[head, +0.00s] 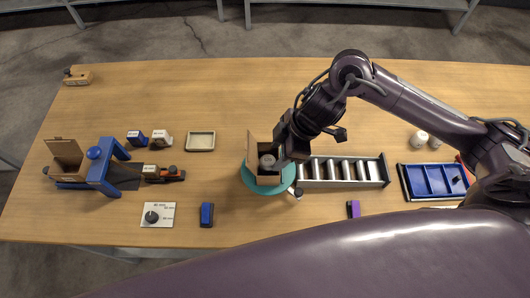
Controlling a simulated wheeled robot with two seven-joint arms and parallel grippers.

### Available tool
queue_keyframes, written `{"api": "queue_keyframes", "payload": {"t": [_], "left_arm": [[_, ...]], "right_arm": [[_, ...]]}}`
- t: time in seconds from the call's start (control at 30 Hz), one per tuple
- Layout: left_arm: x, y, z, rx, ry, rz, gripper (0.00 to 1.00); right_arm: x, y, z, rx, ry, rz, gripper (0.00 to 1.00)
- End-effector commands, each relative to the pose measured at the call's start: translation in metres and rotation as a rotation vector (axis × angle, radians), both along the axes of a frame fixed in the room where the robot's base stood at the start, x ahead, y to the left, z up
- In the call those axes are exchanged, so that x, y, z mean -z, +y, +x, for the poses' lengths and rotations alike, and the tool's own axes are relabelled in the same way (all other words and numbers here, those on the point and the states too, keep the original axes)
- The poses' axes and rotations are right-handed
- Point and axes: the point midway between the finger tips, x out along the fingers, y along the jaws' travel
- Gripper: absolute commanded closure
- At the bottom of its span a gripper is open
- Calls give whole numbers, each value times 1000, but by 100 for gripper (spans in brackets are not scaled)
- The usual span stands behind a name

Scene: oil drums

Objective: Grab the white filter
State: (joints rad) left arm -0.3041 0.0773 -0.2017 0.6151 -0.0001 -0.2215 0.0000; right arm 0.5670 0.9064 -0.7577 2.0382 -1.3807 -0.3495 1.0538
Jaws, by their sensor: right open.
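The box stands on a round teal turntable (284,190). My right gripper (284,160) is open at the box's right side, close to the round piece. My arm and the box hide part of this spot, and I cannot tell whether they touch. Two white round pieces (421,138) stand at the right, partly near my arm. My left gripper is not in view.
A blue tray (425,180) is farther right. At left are a blue frame (106,166), a cream tray (200,141) and a dial plate (158,215). The table's back middle is clear.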

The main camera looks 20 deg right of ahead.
Motion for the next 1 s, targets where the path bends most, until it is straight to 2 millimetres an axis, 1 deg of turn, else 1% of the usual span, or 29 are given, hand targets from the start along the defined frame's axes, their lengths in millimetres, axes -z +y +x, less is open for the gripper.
{"api": "queue_keyframes", "payload": {"t": [0.03,0.07,0.17,0.27,0.4,0.5,0.57,0.73,1.0], "left_arm": [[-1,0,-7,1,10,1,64],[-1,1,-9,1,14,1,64],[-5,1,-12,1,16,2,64],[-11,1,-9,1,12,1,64],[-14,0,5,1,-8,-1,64],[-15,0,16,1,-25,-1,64],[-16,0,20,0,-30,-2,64],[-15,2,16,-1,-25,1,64],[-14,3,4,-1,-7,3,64]], "right_arm": [[5,3,0,1,3,2,51],[8,5,0,1,4,2,51],[17,9,3,2,4,1,51],[31,16,6,1,5,0,51],[50,23,9,1,3,0,51],[56,25,10,1,2,0,51],[57,25,10,0,0,-1,51],[57,25,10,0,0,-1,51],[57,25,10,0,0,-1,86]]}}
